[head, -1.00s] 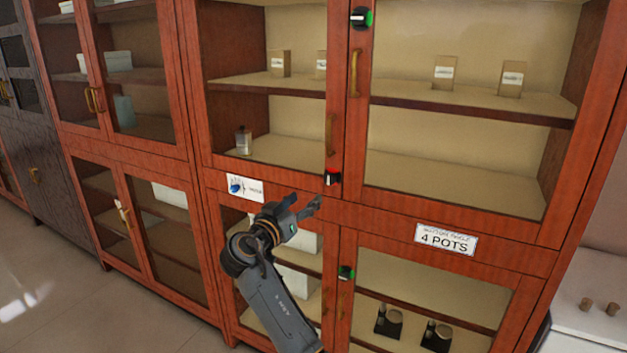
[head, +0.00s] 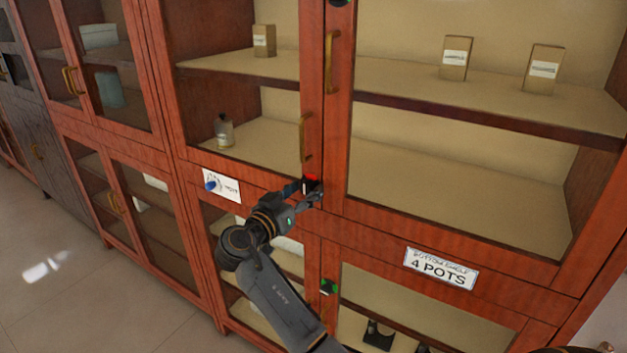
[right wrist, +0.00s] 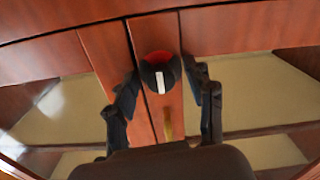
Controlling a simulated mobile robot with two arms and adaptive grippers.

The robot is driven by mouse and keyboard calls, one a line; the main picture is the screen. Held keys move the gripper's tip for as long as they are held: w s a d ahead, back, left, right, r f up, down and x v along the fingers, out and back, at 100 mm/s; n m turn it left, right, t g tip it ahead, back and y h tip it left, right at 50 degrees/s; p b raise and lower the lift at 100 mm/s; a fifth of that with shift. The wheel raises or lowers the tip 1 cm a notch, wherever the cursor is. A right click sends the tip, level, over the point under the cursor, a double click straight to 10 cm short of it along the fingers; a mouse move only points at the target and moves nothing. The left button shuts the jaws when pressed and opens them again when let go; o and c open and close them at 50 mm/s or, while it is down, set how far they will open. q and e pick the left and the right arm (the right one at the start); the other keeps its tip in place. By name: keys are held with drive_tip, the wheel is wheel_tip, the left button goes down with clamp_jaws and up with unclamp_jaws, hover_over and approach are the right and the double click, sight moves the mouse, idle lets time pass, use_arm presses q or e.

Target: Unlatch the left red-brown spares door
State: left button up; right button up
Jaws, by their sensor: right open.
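The left red-brown door (head: 312,70) is the upper glass door in the middle of the head view, with a brass handle (head: 303,138) on its right edge. It looks shut against the door beside it. Low on that edge sits a black latch knob (head: 311,184) with a white mark and red showing above it. In the right wrist view the knob (right wrist: 161,75) shows its white mark upright, with red behind it. My right gripper (head: 311,190) is open, its fingers on either side of the knob; contact cannot be told. My left gripper is out of view.
The right glass door has its own brass handle (head: 332,62). A green-marked knob (head: 328,287) is on the lower doors. Labels, including a 4 POTS sign (head: 440,268), are on the rail. Boxes (head: 456,57) and a bottle (head: 223,131) stand behind glass. Floor is clear at lower left.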

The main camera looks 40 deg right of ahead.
drive_tip(key=shift+a, duration=0.1)
drive_tip(key=shift+r, duration=0.1)
drive_tip(key=shift+c, duration=0.8)
clamp_jaws()
